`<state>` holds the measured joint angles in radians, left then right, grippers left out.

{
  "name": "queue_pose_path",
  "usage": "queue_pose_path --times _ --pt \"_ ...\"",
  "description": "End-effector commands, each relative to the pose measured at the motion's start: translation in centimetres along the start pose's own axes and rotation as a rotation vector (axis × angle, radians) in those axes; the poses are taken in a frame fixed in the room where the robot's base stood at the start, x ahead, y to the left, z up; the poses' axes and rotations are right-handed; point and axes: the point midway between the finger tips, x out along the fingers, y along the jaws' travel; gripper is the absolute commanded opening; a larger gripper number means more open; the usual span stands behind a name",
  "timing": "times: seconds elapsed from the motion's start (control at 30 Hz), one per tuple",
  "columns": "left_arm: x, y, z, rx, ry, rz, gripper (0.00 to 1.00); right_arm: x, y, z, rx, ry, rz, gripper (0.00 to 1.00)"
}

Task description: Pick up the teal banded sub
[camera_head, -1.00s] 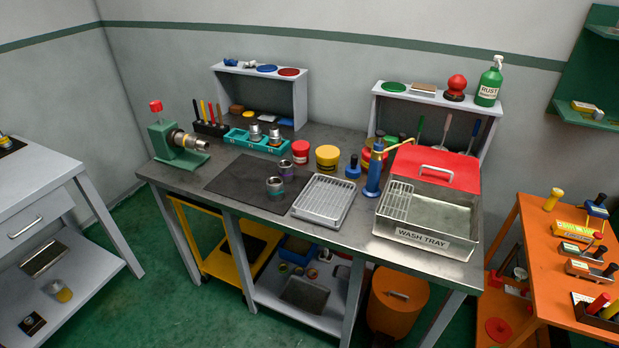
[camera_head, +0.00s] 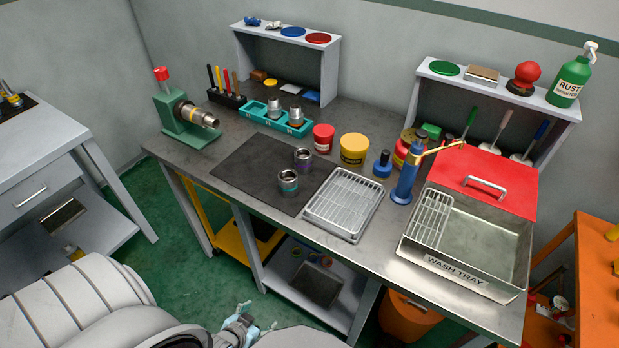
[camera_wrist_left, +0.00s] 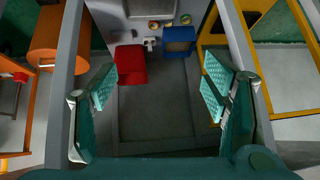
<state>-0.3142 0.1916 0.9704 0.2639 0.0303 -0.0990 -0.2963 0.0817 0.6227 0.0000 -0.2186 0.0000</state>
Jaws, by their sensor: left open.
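The teal banded sub (camera_head: 288,182), a short grey metal cylinder with a teal band, stands upright on the dark mat (camera_head: 240,165) on the workbench. A similar sub with a purple band (camera_head: 303,158) stands just behind it. My left gripper (camera_head: 242,326) is at the bottom edge of the head view, in front of the bench and well apart from the sub. In the left wrist view its two teal-padded fingers (camera_wrist_left: 158,92) are spread with nothing between them. The sub is not recognisable in that view. My right gripper is not in view.
A wire-racked tray (camera_head: 343,204) lies right of the mat, with a blue pump bottle (camera_head: 405,180) and the wash tray (camera_head: 468,240) beyond. A green vise (camera_head: 182,118) and teal rack (camera_head: 276,119) stand behind. The mat's front left part is clear.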

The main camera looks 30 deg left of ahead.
Motion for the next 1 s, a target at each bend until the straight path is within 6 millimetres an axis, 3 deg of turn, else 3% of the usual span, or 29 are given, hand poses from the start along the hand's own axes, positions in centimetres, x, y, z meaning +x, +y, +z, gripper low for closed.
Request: queue_pose_path --times 0.03,0.1,0.13,0.2,0.3,0.37,0.6,0.77,0.9,1.0 --pt "-0.3 -1.7 -6.6 -0.018 0.172 -0.024 0.69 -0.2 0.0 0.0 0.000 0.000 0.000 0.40" --pt "-2.1 -3.6 -15.4 -0.051 0.410 -0.049 0.69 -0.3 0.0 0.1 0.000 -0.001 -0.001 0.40" --pt "-3.3 -4.2 -18.6 -0.066 0.499 -0.058 0.69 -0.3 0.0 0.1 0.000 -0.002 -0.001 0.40" --pt "-6.0 -5.5 -24.4 -0.100 0.666 -0.076 0.69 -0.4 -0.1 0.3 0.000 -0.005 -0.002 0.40" --pt "-8.3 -6.4 -28.9 -0.133 0.795 -0.091 0.69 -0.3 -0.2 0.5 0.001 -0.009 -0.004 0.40" --pt "-8.1 -6.7 -30.2 -0.142 0.821 -0.095 0.69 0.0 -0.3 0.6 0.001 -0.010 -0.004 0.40" --pt "-3.6 -7.7 -34.4 -0.144 0.820 -0.096 0.69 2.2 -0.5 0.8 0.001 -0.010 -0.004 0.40" --pt "-2.0 -8.1 -35.9 -0.143 0.818 -0.095 0.69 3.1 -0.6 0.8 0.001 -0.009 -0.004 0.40" --pt "0.5 -8.9 -36.9 -0.142 0.819 -0.096 0.69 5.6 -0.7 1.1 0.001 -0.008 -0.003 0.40" --pt "1.5 -9.2 -38.2 -0.143 0.817 -0.096 0.69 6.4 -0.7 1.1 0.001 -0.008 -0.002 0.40"
